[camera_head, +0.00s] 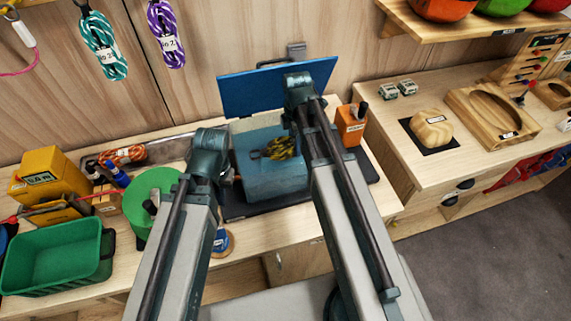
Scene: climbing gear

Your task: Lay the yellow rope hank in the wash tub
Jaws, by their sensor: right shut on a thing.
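The yellow rope hank (283,147), yellow with dark bands, is over the opening of the blue wash tub (275,185). The tub's blue lid (250,93) stands raised at the back. My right gripper (266,154) is shut on the hank, and my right arm hides part of it. I cannot tell whether the hank touches the tub's inside. My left gripper (224,182) is at the tub's left side, mostly hidden behind my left arm; its fingers do not show clearly.
An orange container (351,126) stands right of the tub. A green round thing (155,190), a green basin (57,255) and a yellow box (45,172) are at the left. Teal (104,45) and purple (166,32) rope hanks hang on the wall. The right bench holds wooden pieces.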

